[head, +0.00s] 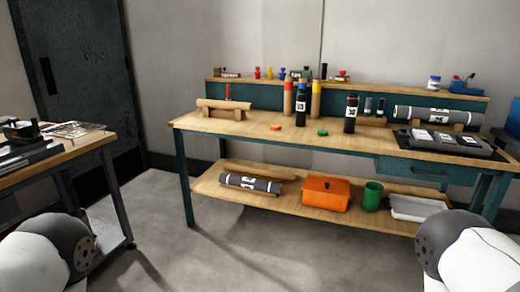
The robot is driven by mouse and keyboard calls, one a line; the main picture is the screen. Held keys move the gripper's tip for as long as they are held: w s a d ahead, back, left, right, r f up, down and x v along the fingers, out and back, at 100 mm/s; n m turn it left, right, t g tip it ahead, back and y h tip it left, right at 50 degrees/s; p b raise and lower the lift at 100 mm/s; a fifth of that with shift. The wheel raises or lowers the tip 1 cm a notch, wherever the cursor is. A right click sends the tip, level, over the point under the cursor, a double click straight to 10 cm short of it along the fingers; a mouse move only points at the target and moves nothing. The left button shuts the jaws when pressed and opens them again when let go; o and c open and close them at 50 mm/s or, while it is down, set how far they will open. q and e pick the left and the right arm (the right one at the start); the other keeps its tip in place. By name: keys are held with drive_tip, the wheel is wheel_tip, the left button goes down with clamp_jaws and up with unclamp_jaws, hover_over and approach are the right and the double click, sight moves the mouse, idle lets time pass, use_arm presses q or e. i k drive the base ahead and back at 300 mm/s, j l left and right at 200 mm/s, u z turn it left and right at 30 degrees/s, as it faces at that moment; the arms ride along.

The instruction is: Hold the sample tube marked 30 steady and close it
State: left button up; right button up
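Several upright tubes stand on the workbench (235,127) in the head view. A dark tube with a white label (301,106) stands in the middle, between a red tube (288,99) and a yellow tube (315,99). Another black tube with a white label (350,115) stands to their right. The label marks are too small for me to tell which is 30. An orange disc (275,127) and a green disc (322,133) lie flat on the bench and look like caps. Neither of my grippers shows; only parts of my arms show at the bottom corners.
A grey roll (424,113) lies at the bench's right, behind a dark tray (408,142) with grey pieces. The lower shelf (300,208) holds another grey roll (250,183), an orange box (326,195) and a green cup (372,196). A side table (75,143) stands left. The floor in front is clear.

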sight(353, 101)
drive_tip(key=i+z, duration=0.2)
drive_tip(key=i, duration=0.35)
drive_tip(key=i+j+z, duration=0.25)
drive_tip(key=i, duration=0.25)
drive_tip(key=i+j+z, duration=0.2)
drive_tip(key=i, duration=0.3)
drive_tip(key=i+j+z, duration=0.2)
drive_tip(key=i+j, duration=0.15)
drive_tip(key=i, duration=0.15)
